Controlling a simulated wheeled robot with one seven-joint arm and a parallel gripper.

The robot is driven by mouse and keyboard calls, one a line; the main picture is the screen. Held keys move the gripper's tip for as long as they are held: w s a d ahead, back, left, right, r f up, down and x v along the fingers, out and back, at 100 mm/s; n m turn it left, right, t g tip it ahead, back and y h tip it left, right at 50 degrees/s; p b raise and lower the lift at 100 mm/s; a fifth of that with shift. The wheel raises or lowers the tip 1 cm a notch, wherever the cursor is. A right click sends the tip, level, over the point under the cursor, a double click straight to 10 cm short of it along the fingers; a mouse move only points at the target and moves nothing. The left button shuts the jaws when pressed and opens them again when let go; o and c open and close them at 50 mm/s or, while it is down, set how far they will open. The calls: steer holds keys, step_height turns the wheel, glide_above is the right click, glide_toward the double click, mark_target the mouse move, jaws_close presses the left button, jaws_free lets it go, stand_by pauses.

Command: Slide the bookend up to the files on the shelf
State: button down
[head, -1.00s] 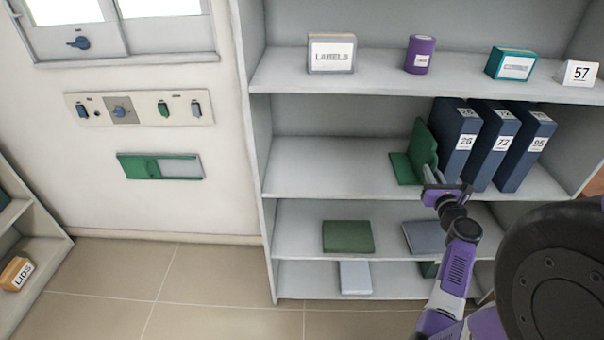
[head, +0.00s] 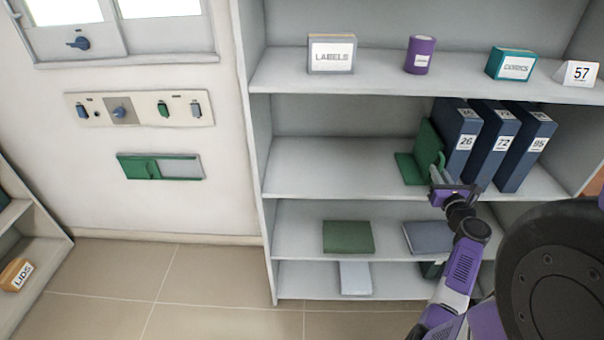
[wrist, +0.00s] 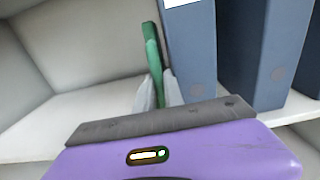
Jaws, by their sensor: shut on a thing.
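The green bookend (head: 426,149) stands upright on the middle shelf (head: 320,170), its flat foot reaching to the left. Blue files (head: 459,143) numbered 26, 72 and 95 stand upright to its right, leaning slightly. In the head view the bookend's upright plate is close against file 26; I cannot tell there if they touch. My gripper (head: 439,177) is at the front edge of the bookend's plate. In the wrist view the bookend (wrist: 152,52) shows as a green edge between my two grey fingers (wrist: 158,92), right beside the nearest file (wrist: 190,50). My gripper is shut on this plate.
The shelf left of the bookend is clear. Above stand a labels box (head: 332,54), a purple tin (head: 420,54), a teal box (head: 510,64) and a 57 card (head: 580,73). Flat books (head: 348,237) lie on lower shelves. Wall switches (head: 140,109) are at left.

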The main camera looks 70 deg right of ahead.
steer(key=shift+s+d, duration=0.2)
steer(key=shift+s, duration=0.25)
stand_by(0.6)
steer(key=c, duration=1.2)
jaws_free()
steer(key=shift+c, duration=0.2)
steer(key=shift+a, duration=0.1)
steer(key=p+v, duration=0.1)
steer(key=v, duration=0.7)
steer(key=shift+a, duration=0.4)
steer(key=shift+s, duration=0.1)
